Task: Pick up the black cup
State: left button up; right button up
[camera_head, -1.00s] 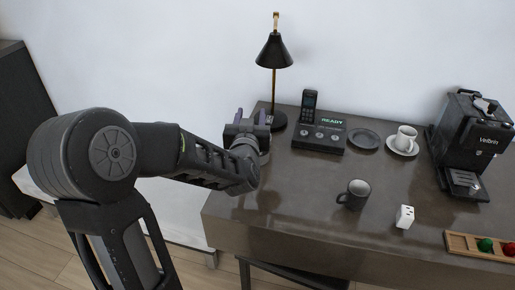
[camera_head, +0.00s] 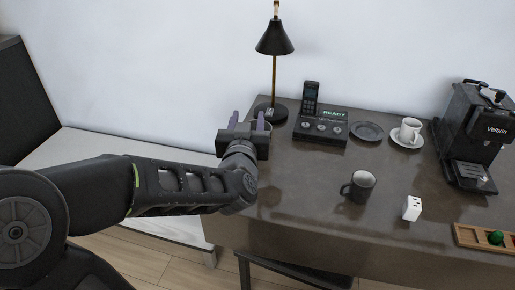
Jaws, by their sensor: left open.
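The black cup (camera_head: 359,188) stands upright on the dark vanity top, near its front, with its handle to the left and a light inside. My left gripper (camera_head: 247,120) is open and empty over the left end of the vanity, left of and farther back than the cup. Its two purple-grey fingers point away toward the wall, and clear space separates it from the cup. My right gripper is not in view.
A black lamp (camera_head: 274,40) and a phone dock (camera_head: 320,127) stand behind. A dark saucer (camera_head: 366,131), a white cup (camera_head: 410,130) on a saucer, and a coffee machine (camera_head: 472,140) are to the right. A white block (camera_head: 412,208) and a wooden tray (camera_head: 470,238) lie near the front.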

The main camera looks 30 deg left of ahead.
aim_at(362, 183)
jog(key=k+l, duration=0.75)
jog(key=k, duration=0.1)
